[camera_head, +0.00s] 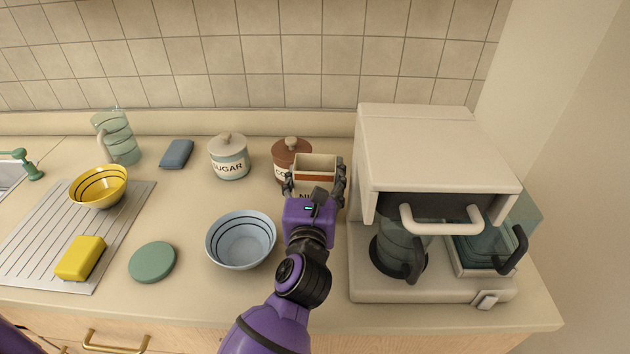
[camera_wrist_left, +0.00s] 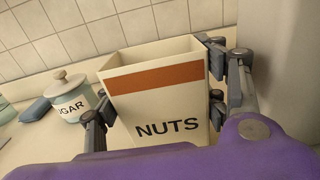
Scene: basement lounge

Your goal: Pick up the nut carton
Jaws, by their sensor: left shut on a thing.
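The nut carton (camera_head: 316,165) is an open-topped cream box with an orange-brown band, in front of the brown canister on the counter. The wrist view shows its front with the word NUTS (camera_wrist_left: 160,100). My left gripper (camera_head: 315,185) is shut on the carton, with one finger against each side; the fingers also show in the wrist view (camera_wrist_left: 160,95). The carton is upright. Its base is hidden behind my gripper, so I cannot tell whether it touches the counter. My right gripper is not in view.
A cream coffee machine (camera_head: 435,150) stands close to the right of the carton. A brown canister (camera_head: 291,148) is just behind it, a sugar jar (camera_head: 229,158) to the left. A blue bowl (camera_head: 241,240) sits left of my wrist. A green disc (camera_head: 153,262) lies farther left.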

